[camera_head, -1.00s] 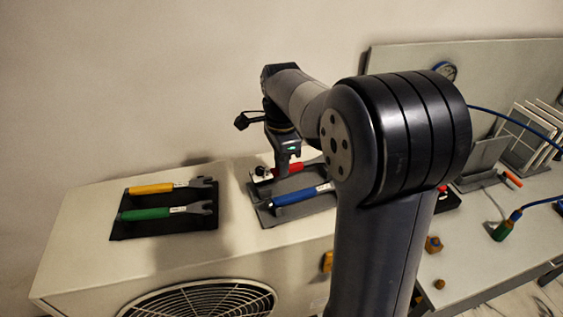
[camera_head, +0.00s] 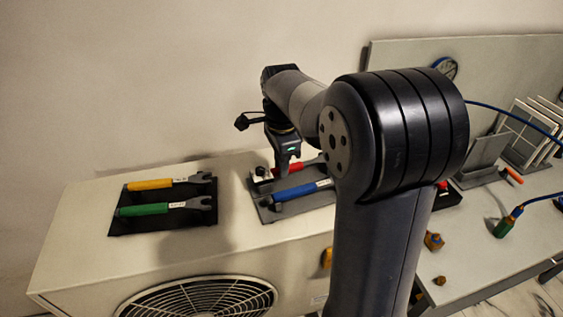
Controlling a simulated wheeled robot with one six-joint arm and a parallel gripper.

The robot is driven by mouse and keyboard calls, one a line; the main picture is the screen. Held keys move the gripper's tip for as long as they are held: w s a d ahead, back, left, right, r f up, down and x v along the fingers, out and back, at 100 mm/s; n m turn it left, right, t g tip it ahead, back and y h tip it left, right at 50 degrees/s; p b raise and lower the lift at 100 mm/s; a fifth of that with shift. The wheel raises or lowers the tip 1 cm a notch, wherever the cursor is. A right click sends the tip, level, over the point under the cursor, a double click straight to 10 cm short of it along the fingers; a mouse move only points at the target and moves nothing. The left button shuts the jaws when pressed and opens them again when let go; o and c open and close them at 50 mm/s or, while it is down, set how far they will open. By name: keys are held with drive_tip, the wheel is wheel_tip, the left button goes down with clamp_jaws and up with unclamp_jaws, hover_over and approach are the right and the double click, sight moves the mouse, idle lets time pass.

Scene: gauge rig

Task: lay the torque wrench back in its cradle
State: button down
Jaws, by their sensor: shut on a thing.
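My gripper (camera_head: 284,172) points down over the grey cradle (camera_head: 268,214) on top of the white cabinet unit. It is shut on the red-handled torque wrench (camera_head: 308,163), which lies low at the back of the cradle. The fingers hide part of its handle, and my arm hides its right end. I cannot tell whether the wrench rests fully in the cradle. A blue-handled tool (camera_head: 300,191) lies in front of it in the same cradle, its right end also hidden by my arm.
On the left, a black mat (camera_head: 122,228) holds a yellow-handled wrench (camera_head: 150,184) and a green-handled wrench (camera_head: 145,209). The cabinet top (camera_head: 80,230) is clear around it. At right, a bench carries a rack (camera_head: 530,130) and a green-and-orange fitting (camera_head: 503,227) with a blue hose.

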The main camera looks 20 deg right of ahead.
drive_tip(key=c, duration=1.3)
unclamp_jaws()
drive_tip(key=shift+o, duration=0.2)
wheel_tip(320, 180, up, 11)
drive_tip(key=shift+b, duration=0.35)
drive_tip(key=shift+f, duration=0.1)
